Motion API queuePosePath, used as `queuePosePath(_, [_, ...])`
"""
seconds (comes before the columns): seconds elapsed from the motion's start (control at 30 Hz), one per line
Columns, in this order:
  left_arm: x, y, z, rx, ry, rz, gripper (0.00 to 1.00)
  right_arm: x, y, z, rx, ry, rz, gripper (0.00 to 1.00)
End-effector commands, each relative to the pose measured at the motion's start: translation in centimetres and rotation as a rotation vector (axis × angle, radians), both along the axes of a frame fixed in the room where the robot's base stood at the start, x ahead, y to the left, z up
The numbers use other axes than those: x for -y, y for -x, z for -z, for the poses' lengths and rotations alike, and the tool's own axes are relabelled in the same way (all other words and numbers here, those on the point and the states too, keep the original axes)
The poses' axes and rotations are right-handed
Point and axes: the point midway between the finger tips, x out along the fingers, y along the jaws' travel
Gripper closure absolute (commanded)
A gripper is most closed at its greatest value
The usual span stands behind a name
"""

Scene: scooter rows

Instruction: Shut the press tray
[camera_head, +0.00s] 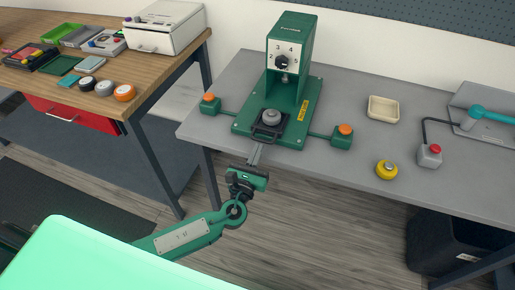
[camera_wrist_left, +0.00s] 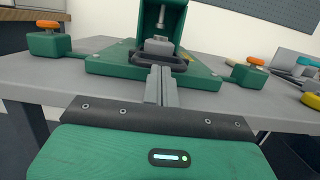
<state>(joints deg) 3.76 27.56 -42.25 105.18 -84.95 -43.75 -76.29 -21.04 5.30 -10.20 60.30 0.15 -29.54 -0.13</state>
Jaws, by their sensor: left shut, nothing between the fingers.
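The green press (camera_head: 290,60) stands on the grey bench, with a dial on its front. Its dark tray (camera_head: 268,134) is at the front of the press base, carrying a grey round part (camera_head: 271,117). In the left wrist view the tray's dark front edge (camera_wrist_left: 140,60) lies just beyond my fingertips, with the grey part behind it. My left gripper (camera_head: 256,150) is shut and empty, fingers pointing at the tray's front. I cannot tell whether the fingertips touch it. My right gripper is not in view.
Green button boxes with orange buttons stand left (camera_head: 209,104) and right (camera_head: 342,136) of the press. A cream dish (camera_head: 383,109), a yellow button (camera_head: 387,170) and a grey box with a red button (camera_head: 429,155) lie farther right. A wooden table (camera_head: 150,80) stands at left.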

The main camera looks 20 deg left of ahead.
Motion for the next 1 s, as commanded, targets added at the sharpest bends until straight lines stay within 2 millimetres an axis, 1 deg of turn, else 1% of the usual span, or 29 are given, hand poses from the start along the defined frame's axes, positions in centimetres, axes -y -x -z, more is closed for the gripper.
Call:
queuePosePath(0.1, [0.0,-0.5,-0.1,0.000,-0.001,0.000,1.00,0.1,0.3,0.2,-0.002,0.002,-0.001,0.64])
queuePosePath(0.47, [0.0,-0.7,-0.1,0.000,0.000,0.000,1.00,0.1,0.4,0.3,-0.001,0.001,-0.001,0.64])
queuePosePath(0.57, [0.1,-2.0,0.0,0.002,0.001,-0.002,1.00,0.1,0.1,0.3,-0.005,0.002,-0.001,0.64])
queuePosePath(0.63, [0.1,-3.2,0.0,0.003,0.002,-0.002,1.00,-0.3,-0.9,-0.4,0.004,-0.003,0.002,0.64])
queuePosePath(0.73, [0.2,-4.4,-0.1,0.002,0.002,0.000,1.00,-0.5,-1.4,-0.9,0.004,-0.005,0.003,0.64])
queuePosePath(0.83, [0.2,-4.9,-0.1,0.001,0.002,0.000,1.00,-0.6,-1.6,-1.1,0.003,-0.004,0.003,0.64])
queuePosePath(1.0, [0.2,-4.9,-0.1,0.001,0.001,0.000,1.00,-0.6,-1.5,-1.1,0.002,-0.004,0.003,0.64])
